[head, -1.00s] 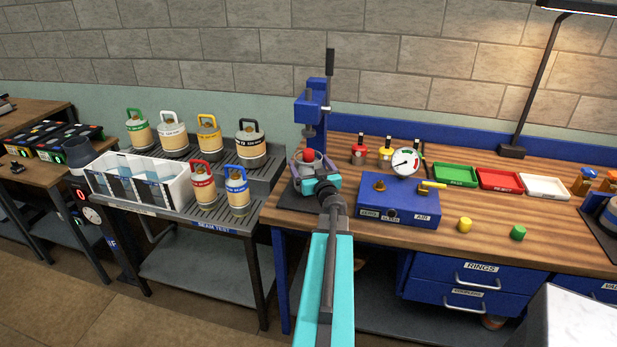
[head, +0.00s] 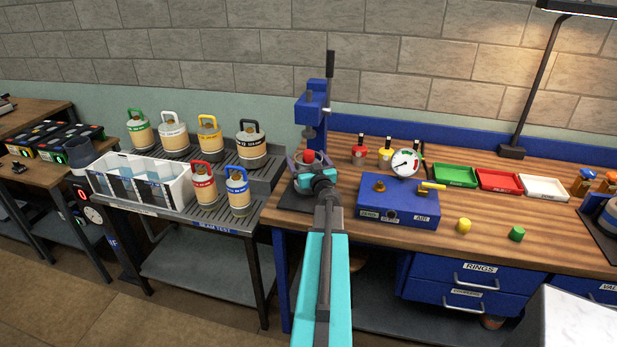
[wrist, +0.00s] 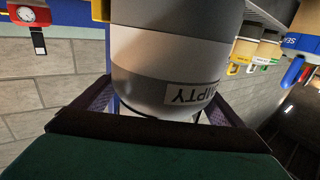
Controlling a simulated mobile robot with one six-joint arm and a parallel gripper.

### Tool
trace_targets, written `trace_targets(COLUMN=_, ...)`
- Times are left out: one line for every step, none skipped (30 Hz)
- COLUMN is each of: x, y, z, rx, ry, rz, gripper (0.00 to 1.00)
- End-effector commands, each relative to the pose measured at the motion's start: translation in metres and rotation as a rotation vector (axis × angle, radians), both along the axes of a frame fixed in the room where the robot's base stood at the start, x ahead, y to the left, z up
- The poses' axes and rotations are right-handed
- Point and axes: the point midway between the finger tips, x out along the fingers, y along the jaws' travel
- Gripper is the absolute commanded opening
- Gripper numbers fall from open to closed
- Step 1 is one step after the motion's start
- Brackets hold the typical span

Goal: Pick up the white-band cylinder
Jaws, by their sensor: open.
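A grey cylinder with a white band (wrist: 165,55) and an "EMPTY" label fills the middle of the wrist view. It stands between the fingers of my gripper (wrist: 160,88), one finger on each side. The fingers are apart, and I cannot tell whether either touches it. In the head view my gripper (head: 309,168) is at the blue press (head: 312,105), around a thing with a red top (head: 309,156). Its body is mostly hidden behind my gripper and wrist, so its band does not show there.
Several handled cylinders stand on the grey rack (head: 215,222) at left, with a white divided bin (head: 125,200). A blue box with gauge (head: 398,208) sits right of my gripper. Yellow (head: 463,226) and green (head: 517,233) pieces lie on the bench. The press column rises close behind.

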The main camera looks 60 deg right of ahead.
Motion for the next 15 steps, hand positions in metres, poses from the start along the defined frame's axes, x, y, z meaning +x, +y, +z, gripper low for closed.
trace_targets(x=0.0032, y=-0.0032, z=0.0002, rx=0.001, ry=-0.001, rz=0.0, gripper=0.91)
trace_targets(x=0.0042, y=-0.004, z=0.0002, rx=0.001, ry=-0.001, rz=0.0, gripper=0.91)
trace_targets(x=0.0053, y=-0.0047, z=0.0002, rx=0.001, ry=-0.001, rz=0.0, gripper=0.91)
trace_targets(x=0.0057, y=-0.0051, z=0.0001, rx=0.001, ry=-0.001, rz=0.0, gripper=0.91)
trace_targets(x=0.0062, y=-0.0054, z=0.0, rx=0.001, ry=-0.001, rz=0.0, gripper=0.91)
trace_targets(x=0.0065, y=-0.0055, z=0.0, rx=0.001, ry=-0.001, rz=0.0, gripper=0.91)
trace_targets(x=0.0065, y=-0.0055, z=0.0, rx=0.001, ry=-0.001, rz=0.0, gripper=0.91)
trace_targets(x=0.0064, y=-0.0055, z=-0.0001, rx=0.001, ry=-0.001, rz=0.0, gripper=0.91)
trace_targets(x=0.0064, y=-0.0053, z=-0.0001, rx=0.001, ry=-0.001, rz=0.0, gripper=0.91)
trace_targets(x=0.0063, y=-0.0052, z=-0.0001, rx=0.001, ry=-0.001, rz=0.0, gripper=0.91)
trace_targets(x=0.0063, y=-0.0052, z=-0.0001, rx=0.001, ry=-0.001, rz=0.0, gripper=0.91)
trace_targets(x=0.0062, y=-0.0052, z=-0.0001, rx=0.001, ry=-0.001, rz=0.0, gripper=0.91)
trace_targets(x=0.0062, y=-0.0053, z=0.0, rx=0.001, ry=-0.001, rz=0.0, gripper=0.91)
trace_targets(x=0.0062, y=-0.0053, z=-0.0001, rx=0.001, ry=-0.001, rz=0.0, gripper=0.91)
trace_targets(x=0.0062, y=-0.0053, z=-0.0001, rx=0.0, ry=0.0, rz=0.0, gripper=0.91)
